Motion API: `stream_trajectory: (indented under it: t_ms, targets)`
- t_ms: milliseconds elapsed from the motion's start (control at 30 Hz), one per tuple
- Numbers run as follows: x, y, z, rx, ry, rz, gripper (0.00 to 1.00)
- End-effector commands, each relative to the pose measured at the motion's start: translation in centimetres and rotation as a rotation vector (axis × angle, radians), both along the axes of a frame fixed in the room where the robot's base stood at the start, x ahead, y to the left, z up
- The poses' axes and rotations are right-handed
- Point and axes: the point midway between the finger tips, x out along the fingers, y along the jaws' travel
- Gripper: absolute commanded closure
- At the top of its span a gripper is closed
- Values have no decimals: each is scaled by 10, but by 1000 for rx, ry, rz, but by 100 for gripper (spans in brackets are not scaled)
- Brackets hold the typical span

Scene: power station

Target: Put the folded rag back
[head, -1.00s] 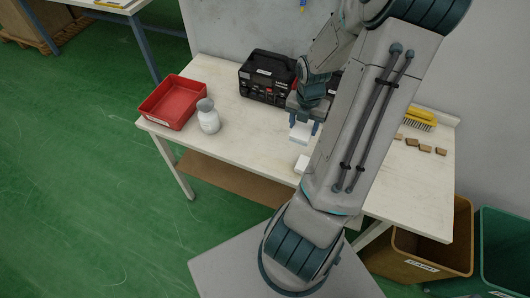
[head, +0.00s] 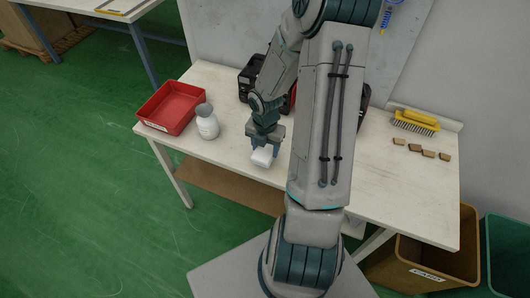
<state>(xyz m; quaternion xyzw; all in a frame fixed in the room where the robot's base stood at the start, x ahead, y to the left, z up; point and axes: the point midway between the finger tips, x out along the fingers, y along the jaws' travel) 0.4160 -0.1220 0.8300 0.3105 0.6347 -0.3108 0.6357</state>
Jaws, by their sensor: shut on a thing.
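My gripper (head: 264,147) points down over the middle of the workbench (head: 222,82), shut on a small white folded rag (head: 262,157). The rag hangs at the fingertips near the bench's front edge. I cannot tell whether it touches the bench top. A red open tray (head: 172,107) stands at the bench's left end and looks empty. My own arm hides the middle of the bench.
A black case (head: 249,78) is partly hidden behind my arm. A yellow brush (head: 415,122) and several small brown blocks (head: 414,149) lie at right. Brown (head: 427,262) and green (head: 508,250) bins stand on the floor.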

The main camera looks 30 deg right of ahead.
Motion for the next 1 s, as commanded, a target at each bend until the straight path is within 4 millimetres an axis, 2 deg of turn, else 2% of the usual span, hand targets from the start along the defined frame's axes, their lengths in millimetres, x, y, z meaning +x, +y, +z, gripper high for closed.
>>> stream_trajectory:
  t_ms: [33,167,567,600,667,1000]
  targets:
    - [-1,1,-11,2,3,3,68]
    - [0,1,-25,1,2,2,68]
    - [0,0,-30,1,1,1,68]
    - [0,0,-29,1,1,1,41]
    - [0,0,-29,0,0,1,25]
    - [0,0,-25,0,0,1,25]
